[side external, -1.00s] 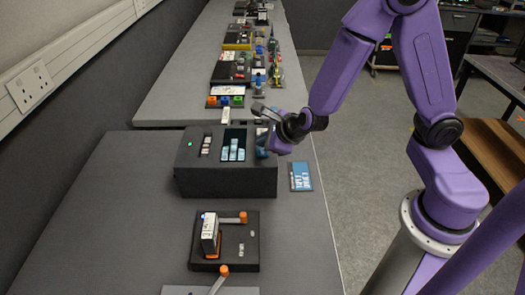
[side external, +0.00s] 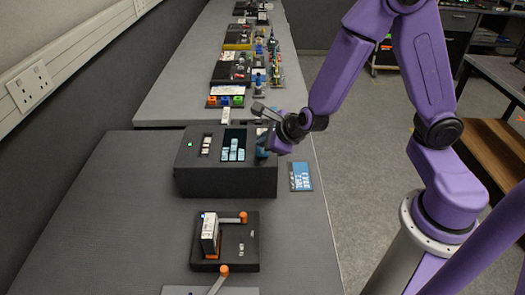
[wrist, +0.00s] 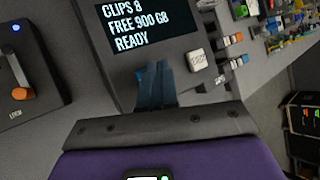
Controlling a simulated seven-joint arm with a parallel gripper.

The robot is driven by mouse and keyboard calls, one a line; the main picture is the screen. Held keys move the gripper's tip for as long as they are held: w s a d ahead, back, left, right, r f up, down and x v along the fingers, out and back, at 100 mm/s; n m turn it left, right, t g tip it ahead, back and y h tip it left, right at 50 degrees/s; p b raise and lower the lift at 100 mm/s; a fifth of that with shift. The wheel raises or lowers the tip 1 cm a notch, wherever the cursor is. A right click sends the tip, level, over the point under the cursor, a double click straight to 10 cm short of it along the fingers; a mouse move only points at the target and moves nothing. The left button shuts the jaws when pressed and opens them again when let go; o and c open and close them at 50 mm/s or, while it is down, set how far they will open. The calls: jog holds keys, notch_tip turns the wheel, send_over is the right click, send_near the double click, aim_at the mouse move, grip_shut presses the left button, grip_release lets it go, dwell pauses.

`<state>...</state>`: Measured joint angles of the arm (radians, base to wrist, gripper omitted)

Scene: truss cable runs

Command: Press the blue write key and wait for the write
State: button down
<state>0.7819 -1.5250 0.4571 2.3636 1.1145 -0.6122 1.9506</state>
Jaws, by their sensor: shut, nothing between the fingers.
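A dark box (side external: 226,180) stands on the grey bench, with a lit screen (side external: 234,146) on its sloped top. In the wrist view the screen (wrist: 138,25) reads "CLIPS 8, FREE 900 GB, READY". A pale key (wrist: 198,60) sits right of my fingers on the panel. My gripper (wrist: 155,72) is shut and empty, its blue fingers pointing at the panel just below the screen. In the side view my gripper (side external: 262,143) is at the box's right end. I cannot make out the blue write key apart from the fingers; they may hide it.
A blue card (side external: 301,177) lies right of the box near the bench edge. A black lever unit (side external: 240,245) with orange knobs stands in front. Several small devices (side external: 226,101) line the far bench. The bench left of the box is clear.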

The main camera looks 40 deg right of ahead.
aim_at(265, 154)
jog(key=shift+f, duration=0.2)
dwell(0.5)
jog(key=shift+f, duration=0.25)
jog(key=shift+f, duration=0.5)
dwell(0.8)
jog(key=shift+r, duration=0.95)
jog(key=shift+r, duration=2.5)
